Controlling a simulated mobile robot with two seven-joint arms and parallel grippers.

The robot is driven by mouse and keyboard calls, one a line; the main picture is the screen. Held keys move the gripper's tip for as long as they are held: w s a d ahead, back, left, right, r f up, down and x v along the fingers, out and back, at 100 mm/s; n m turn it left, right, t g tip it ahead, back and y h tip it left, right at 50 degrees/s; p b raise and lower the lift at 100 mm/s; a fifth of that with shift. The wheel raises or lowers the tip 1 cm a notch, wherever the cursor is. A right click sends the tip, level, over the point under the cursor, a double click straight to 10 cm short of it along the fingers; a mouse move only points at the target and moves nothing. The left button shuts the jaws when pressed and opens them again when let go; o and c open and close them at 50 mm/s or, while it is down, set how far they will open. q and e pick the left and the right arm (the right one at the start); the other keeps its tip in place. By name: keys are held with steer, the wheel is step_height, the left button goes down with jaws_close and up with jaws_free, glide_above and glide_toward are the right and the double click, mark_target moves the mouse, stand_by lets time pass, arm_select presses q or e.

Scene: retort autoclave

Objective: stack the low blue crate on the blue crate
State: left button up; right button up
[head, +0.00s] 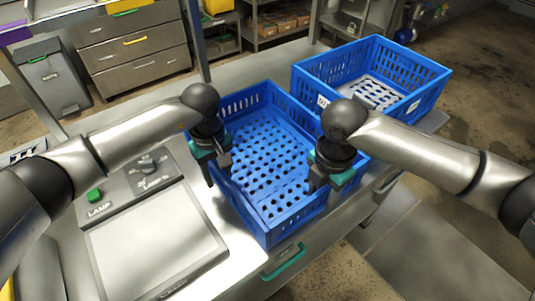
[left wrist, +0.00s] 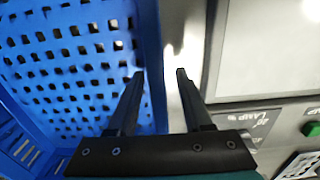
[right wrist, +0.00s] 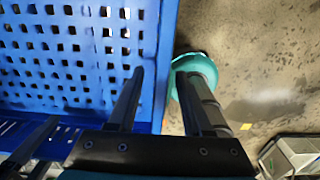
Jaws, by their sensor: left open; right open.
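The low blue crate (head: 262,165), empty with a perforated floor, sits on the steel bench between my grippers. Its floor also shows in the left wrist view (left wrist: 75,60) and the right wrist view (right wrist: 75,50). The other blue crate (head: 425,98) stands behind it to the right, with pale slotted pieces inside. My left gripper (head: 221,175) is open at the low crate's left wall, one finger on each side of the rim. My right gripper (head: 322,182) is open at its right wall, also with a finger either side. Contact with the walls cannot be told.
A panel marked LAMP (head: 115,205) with a green button lies left of the low crate. Steel drawers (head: 135,55) and a shelf with boxes (head: 275,25) stand at the back. A teal handle (head: 284,262) is on the bench front. Floor is open at right.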

arm_select(q)
steer(key=shift+f, duration=0.65)
arm_select(e)
steer(key=shift+f, duration=0.75)
arm_select(q)
steer(key=shift+c, duration=0.2)
arm_select(e)
steer(key=shift+c, duration=0.2)
arm_select(q)
jaws_close()
arm_select(e)
jaws_close()
arm_select(q)
steer(key=shift+w, duration=0.1)
arm_select(e)
steer(key=shift+r, duration=0.1)
